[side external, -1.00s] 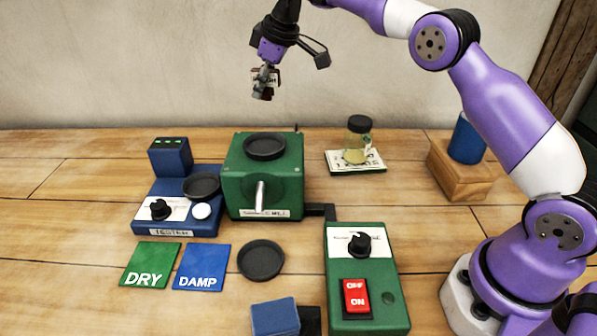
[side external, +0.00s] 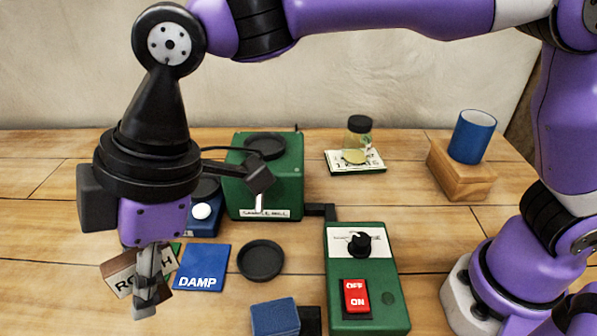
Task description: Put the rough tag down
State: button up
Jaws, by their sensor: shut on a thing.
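The rough tag (side external: 124,283) is a small wooden-brown plate with a pale face and dark lettering, partly covered by the fingers. My gripper (side external: 150,290) is shut on it at the lower left of the view. The tag is tilted and appears in front of the green DRY card, of which only slivers show. I cannot tell how high the tag is above the table.
A blue DAMP card (side external: 202,268) lies just right of my gripper. A black dish (side external: 261,259), a blue block (side external: 275,316) and a green switch box (side external: 366,280) are further right. The green sample mill (side external: 280,180), jar (side external: 357,140) and blue cup (side external: 472,137) stand behind.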

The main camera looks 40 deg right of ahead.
jog(key=s+a, duration=0.1)
jog(key=s, duration=0.3)
jog(key=n, duration=0.1)
send_over(167, 318)
jog(key=d, duration=0.2)
jog(key=f, duration=1.2)
jog(key=shift+s+a+f, duration=0.1)
jog(key=shift+s+a, duration=0.05)
jog(key=shift+a, duration=0.1)
jog(key=shift+f, duration=2)
jog(key=shift+f, duration=0.1)
jog(key=o, duration=0.9)
jog(key=shift+o, duration=0.2)
